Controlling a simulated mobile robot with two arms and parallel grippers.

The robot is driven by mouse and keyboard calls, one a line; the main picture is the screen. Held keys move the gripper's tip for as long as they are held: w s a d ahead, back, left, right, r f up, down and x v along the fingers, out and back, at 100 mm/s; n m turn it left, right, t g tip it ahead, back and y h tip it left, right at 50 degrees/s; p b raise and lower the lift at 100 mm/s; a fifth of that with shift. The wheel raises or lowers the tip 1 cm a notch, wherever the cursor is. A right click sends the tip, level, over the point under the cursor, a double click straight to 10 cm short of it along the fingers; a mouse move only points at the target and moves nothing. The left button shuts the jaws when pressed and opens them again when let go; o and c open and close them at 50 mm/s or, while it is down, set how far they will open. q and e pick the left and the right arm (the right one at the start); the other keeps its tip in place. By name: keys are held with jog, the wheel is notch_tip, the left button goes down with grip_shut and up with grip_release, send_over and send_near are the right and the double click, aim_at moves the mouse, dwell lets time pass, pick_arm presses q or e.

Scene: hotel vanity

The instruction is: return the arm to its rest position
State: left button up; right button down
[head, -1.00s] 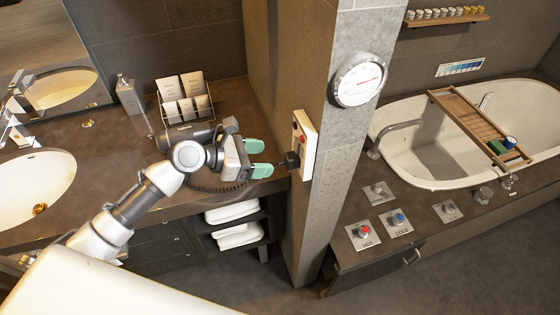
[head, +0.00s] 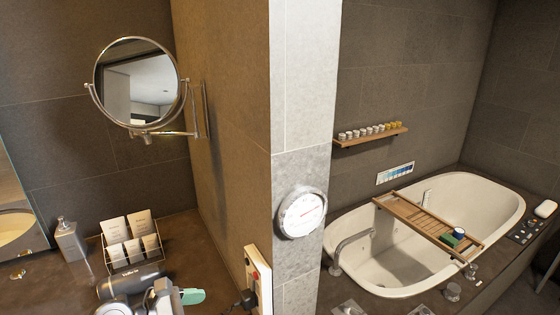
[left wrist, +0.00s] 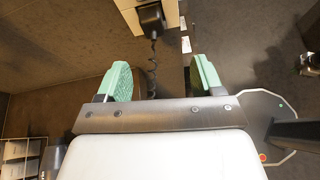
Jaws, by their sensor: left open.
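My left gripper (left wrist: 160,80) shows in the left wrist view with its two green fingers spread apart and nothing between them. In the head view only part of my left gripper (head: 190,296) shows at the bottom edge, over the vanity counter. Ahead of the fingers is a wall socket panel (head: 258,282) with a black plug (head: 245,299) in it; the plug also shows in the left wrist view (left wrist: 151,18). Its coiled cord hangs down between and beyond the fingers. My right gripper is not in either view.
A hair dryer (head: 125,282) lies on the counter by a card rack (head: 133,250) and a soap dispenser (head: 69,240). A round mirror (head: 137,82) juts from the wall. A pillar with a dial (head: 301,213) separates the counter from the bathtub (head: 470,195).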

pick_arm(q)
jog(key=s+d+f+m+g+y, duration=0.2)
jog(key=s+d+f+m, duration=0.2)
jog(key=s+f+m, duration=0.3)
jog(key=s+a+f+m+g+y, duration=0.15)
jog(key=s+m+y, duration=0.25)
jog(key=s+m, duration=0.4)
jog(key=s+a+f+m+y, duration=0.1)
jog(key=s+a+m+y, duration=0.2)
jog(key=s+m+y, duration=0.5)
notch_tip(320, 180, down, 31)
jog(key=m+g+h+b, duration=0.2)
jog(key=h+b, duration=0.1)
jog(key=b, duration=0.2)
jog(key=s+a+f+b, duration=0.3)
jog(key=s+f, duration=1.3)
jog(key=f, duration=0.3)
jog(key=shift+f+m+g, duration=0.25)
jog(key=shift+m+g, duration=0.05)
jog(key=shift+g, duration=0.15)
